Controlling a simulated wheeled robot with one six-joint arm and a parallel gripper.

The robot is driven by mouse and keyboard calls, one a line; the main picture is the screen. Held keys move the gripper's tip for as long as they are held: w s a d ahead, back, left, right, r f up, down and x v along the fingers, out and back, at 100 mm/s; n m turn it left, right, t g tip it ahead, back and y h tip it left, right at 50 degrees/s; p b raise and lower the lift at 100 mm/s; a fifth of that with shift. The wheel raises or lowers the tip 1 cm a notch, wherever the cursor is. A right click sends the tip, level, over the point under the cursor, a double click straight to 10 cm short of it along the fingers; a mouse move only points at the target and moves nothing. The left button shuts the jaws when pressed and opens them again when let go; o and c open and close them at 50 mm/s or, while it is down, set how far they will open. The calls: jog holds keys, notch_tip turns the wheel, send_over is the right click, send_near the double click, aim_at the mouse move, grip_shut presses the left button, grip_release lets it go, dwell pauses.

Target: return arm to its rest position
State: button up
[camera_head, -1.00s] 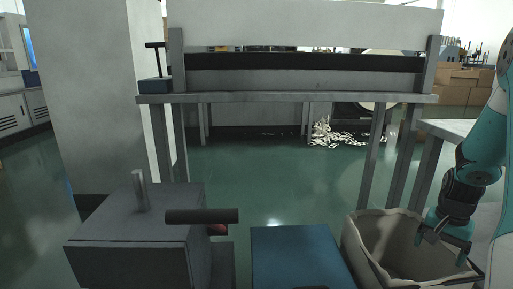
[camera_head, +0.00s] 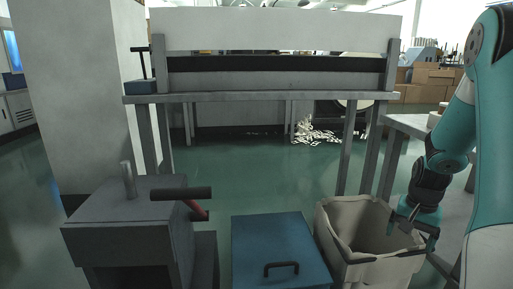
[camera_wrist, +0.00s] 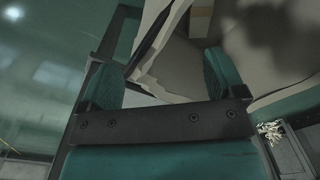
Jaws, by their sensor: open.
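My arm (camera_head: 453,125) is at the right of the head view, bent downward, its upper part running off the right edge. My gripper (camera_head: 415,233) is open and hangs at the right rim of a beige bin (camera_head: 340,236). I see nothing held in it. In the wrist view my gripper (camera_wrist: 162,80) has its two teal fingers spread apart. The beige bin's wall and rim (camera_wrist: 160,80) show between and beyond the fingers. Whether a finger touches the bin cannot be told.
A blue box (camera_head: 275,240) with a dark handle stands left of the bin. A grey machine (camera_head: 120,220) with a lever is at the left. A grey table (camera_head: 250,97) stands behind, with open green floor (camera_head: 255,165) before it. A lighter table (camera_head: 408,124) is at the right.

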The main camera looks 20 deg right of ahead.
jog(key=w+a+r+n+y+p, duration=0.1)
jog(key=w+a+r+n, duration=0.2)
jog(key=a, duration=0.4)
jog(key=w+a+r+n+t+p, duration=0.1)
jog(key=a+r+n, duration=0.1)
jog(key=a+r, duration=0.45)
jog(key=w+a+r+n+y+p, duration=0.1)
jog(key=w+a+r+n+p, duration=0.15)
jog(key=a, duration=0.55)
jog(key=s+a+r+n+g+y+p, duration=0.1)
jog(key=s+a+r+n+p, duration=0.1)
jog(key=s+a+r+n, duration=0.7)
jog(key=s+a+r+n+y+p, duration=0.1)
jog(key=s+a+r+n, duration=0.2)
jog(key=s+a, duration=0.65)
jog(key=w+a+r+p, duration=0.1)
jog(key=r+p, duration=1.7)
jog(key=w+a+r+p, duration=0.1)
jog(key=w+r+p, duration=0.1)
jog(key=r+p, duration=1.7)
jog(key=shift+a, duration=0.15)
